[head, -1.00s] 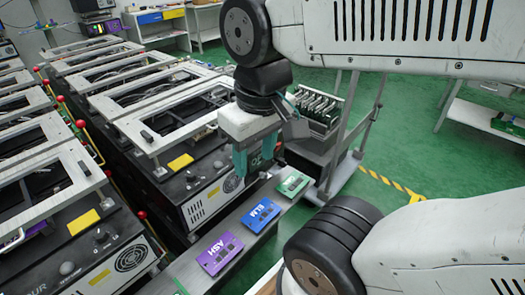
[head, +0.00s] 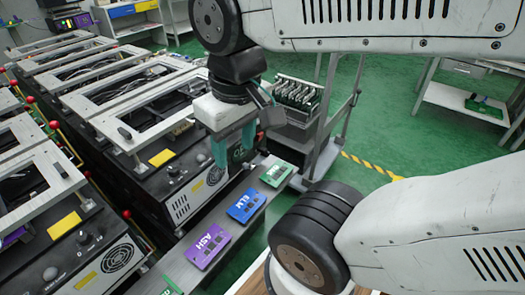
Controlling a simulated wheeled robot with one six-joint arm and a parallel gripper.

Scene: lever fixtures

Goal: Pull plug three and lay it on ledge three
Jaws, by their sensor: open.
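My gripper (head: 233,152) hangs in the middle of the head view, its two teal fingers apart and pointing down, with nothing visible between them. It is in front of a black fixture with a fan grille and a yellow label (head: 161,158). I cannot make out a plug or a ledge numbered three. A grey ledge (head: 228,225) runs along the fixtures' front, below and right of the gripper. On it lie a purple card marked ASH (head: 208,245), a blue card marked ELM (head: 246,206) and a green card (head: 276,174), its marking too small to read.
Rows of fixtures with pale open frames (head: 75,180) and red-knobbed levers fill the left. A rack of green boards (head: 293,98) on a cart stands beyond the gripper. A white bench (head: 465,108) is at right. Green floor is open between.

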